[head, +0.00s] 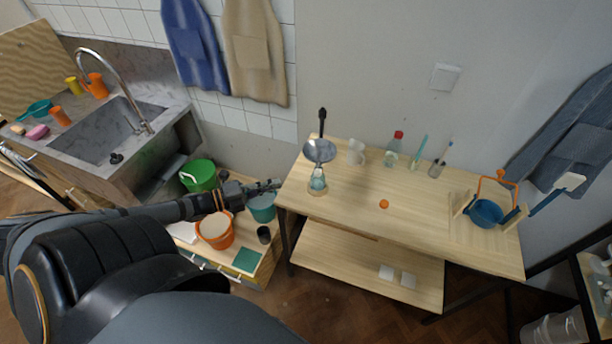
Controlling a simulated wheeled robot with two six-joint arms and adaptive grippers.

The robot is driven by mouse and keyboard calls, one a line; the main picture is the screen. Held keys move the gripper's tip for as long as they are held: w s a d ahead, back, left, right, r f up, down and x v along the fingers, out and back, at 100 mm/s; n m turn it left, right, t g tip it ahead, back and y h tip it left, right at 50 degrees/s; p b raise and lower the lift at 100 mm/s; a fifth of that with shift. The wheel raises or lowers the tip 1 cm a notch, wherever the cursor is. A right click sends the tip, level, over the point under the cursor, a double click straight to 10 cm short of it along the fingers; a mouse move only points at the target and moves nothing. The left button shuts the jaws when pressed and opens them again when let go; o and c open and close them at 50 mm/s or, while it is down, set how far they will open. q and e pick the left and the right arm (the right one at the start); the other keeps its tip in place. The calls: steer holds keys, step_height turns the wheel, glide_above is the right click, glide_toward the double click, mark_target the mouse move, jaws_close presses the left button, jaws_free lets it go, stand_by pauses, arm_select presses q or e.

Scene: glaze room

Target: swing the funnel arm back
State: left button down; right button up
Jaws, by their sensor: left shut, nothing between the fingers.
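A grey metal funnel (320,151) sits at the left end of the wooden table (400,210). A black upright piece (322,118) shows just behind it, against the wall. A small bottle with pale blue contents (318,182) stands below the funnel, which appears to be over it; the exact gap is too small to tell. My left gripper (272,185) is shut and empty, left of the table's left edge and apart from the funnel. It is over the teal bucket area. My right gripper is not in view.
A green bucket (198,175), an orange bucket (215,232) and a teal bucket (262,208) stand around my left forearm. On the table are a white cup (356,152), a red-capped bottle (393,150), an orange ball-like thing (384,204) and a blue bowl (485,213). The table's middle is mostly clear.

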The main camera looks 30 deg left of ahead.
arm_select(q)
steer(key=b+x, duration=0.6)
steer(key=x, duration=0.4)
steer(key=shift+w+b, duration=0.3)
steer(key=shift+b, duration=0.05)
steer(key=shift+d+f, duration=0.1)
